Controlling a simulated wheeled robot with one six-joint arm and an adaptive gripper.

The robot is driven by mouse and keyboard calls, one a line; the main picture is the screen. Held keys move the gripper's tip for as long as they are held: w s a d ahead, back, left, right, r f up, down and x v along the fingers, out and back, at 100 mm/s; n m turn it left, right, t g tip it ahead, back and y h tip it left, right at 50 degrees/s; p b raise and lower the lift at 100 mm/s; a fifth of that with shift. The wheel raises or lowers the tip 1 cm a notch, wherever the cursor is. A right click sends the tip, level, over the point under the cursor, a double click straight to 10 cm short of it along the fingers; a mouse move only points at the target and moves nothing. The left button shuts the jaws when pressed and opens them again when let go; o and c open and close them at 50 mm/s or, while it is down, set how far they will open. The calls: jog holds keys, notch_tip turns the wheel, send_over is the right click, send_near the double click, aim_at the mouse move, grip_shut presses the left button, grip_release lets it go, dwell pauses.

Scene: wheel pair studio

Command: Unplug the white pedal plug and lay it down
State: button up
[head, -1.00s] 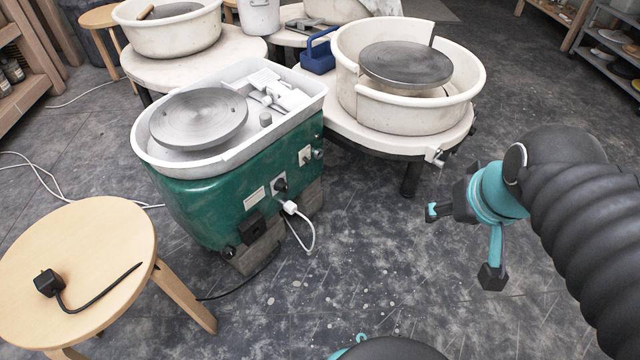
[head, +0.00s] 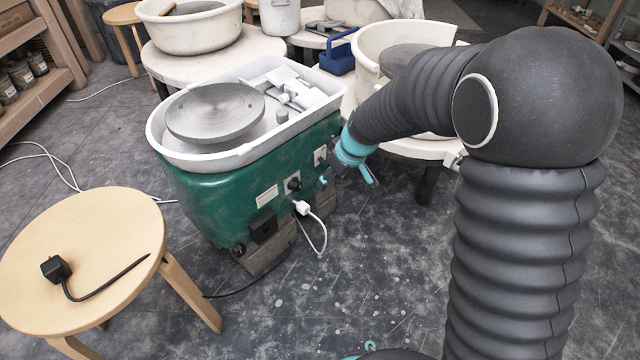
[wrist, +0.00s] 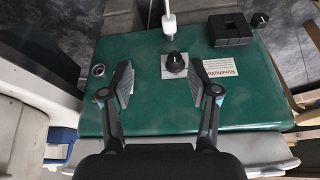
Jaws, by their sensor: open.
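The white pedal plug (head: 301,207) sits in the side panel of the green pottery wheel (head: 205,195), its white cord looping down towards the floor. In the wrist view the plug (wrist: 169,24) is at top centre, beyond a black knob (wrist: 174,62). My gripper (head: 346,177) is beside the panel's right end in the head view, to the right of the plug and a little higher. In the wrist view my gripper (wrist: 168,84) is open and empty, its fingers spread on either side of the knob's plate, short of the plug.
A round wooden stool (head: 90,235) at left holds a black plug with a short cord (head: 57,270). A black box (wrist: 230,29) is on the panel near the plug. A second wheel (head: 375,45) stands behind my arm. The floor in front of the panel is clear.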

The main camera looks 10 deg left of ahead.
jog(key=n, duration=0.1)
send_near(306, 207)
jog(key=b+x, duration=0.1)
jog(key=x, duration=0.9)
jog(key=shift+b, duration=0.3)
grip_shut()
